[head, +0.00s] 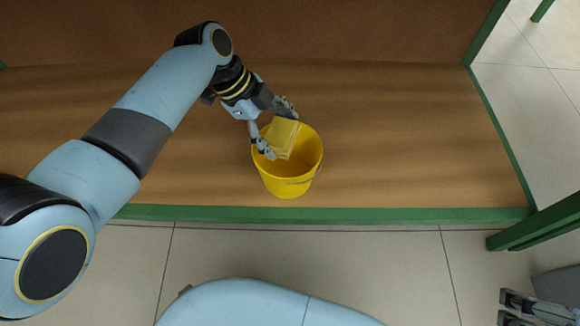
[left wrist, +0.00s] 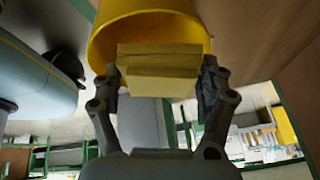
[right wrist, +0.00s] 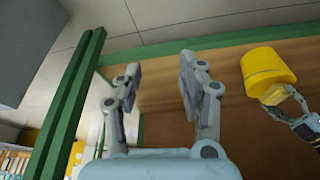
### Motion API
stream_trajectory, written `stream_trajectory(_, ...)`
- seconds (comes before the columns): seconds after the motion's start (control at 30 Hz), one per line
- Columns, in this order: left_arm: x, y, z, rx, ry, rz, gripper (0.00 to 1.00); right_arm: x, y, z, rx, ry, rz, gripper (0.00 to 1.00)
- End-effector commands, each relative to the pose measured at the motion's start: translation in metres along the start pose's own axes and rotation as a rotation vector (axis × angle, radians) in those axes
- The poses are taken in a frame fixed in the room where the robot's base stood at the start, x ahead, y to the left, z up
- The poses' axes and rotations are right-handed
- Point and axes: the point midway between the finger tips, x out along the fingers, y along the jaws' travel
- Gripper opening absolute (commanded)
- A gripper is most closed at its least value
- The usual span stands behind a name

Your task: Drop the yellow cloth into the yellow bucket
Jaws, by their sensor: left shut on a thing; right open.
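The yellow cloth (head: 282,137) is a folded block held between the fingers of my left gripper (head: 274,130). In the head view it is over the mouth of the yellow bucket (head: 270,177). In the left wrist view my left gripper (left wrist: 160,85) is shut on the cloth (left wrist: 158,68), with the bucket (left wrist: 105,38) behind it. I cannot tell how far the cloth reaches below the rim. The bucket (right wrist: 268,68) and part of my left gripper also show in the right wrist view. My right gripper (right wrist: 160,75) is open and empty, away from the bucket.
The bucket stands on a brown wooden shelf (head: 420,150) with a green front edge (head: 400,214). Green posts (head: 545,225) stand at the right. The shelf right of the bucket is clear. The tiled floor (head: 370,260) lies in front.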

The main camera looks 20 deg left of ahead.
Motion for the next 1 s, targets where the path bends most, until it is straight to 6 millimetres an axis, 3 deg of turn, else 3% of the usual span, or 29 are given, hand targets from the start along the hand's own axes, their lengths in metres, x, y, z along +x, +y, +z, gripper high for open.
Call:
stream_trajectory(0.03, 0.006, 0.002, 0.003, -0.001, 0.000, 0.002, 0.46, 0.015, 0.000, 0.006, 0.002, 0.017, 0.003, 0.40)
stream_trajectory(0.23, 0.013, 0.002, 0.006, 0.000, 0.000, 0.000, 0.46, 0.036, 0.001, 0.002, 0.004, 0.130, 0.012, 0.40)
stream_trajectory(0.7, 0.014, 0.002, 0.007, 0.001, 0.000, -0.002, 0.46, 0.043, 0.002, -0.001, 0.004, 0.185, 0.015, 0.40)
stream_trajectory(0.73, 0.014, 0.002, 0.007, 0.001, 0.000, -0.002, 0.80, 0.043, 0.002, -0.001, 0.004, 0.185, 0.015, 0.40)
stream_trajectory(0.9, 0.014, 0.002, 0.007, 0.001, 0.000, -0.002, 1.00, 0.043, 0.002, -0.001, 0.004, 0.184, 0.015, 0.40)
stream_trajectory(1.0, 0.014, 0.002, 0.007, 0.001, 0.000, -0.002, 1.00, 0.043, 0.002, -0.001, 0.003, 0.184, 0.015, 0.40)
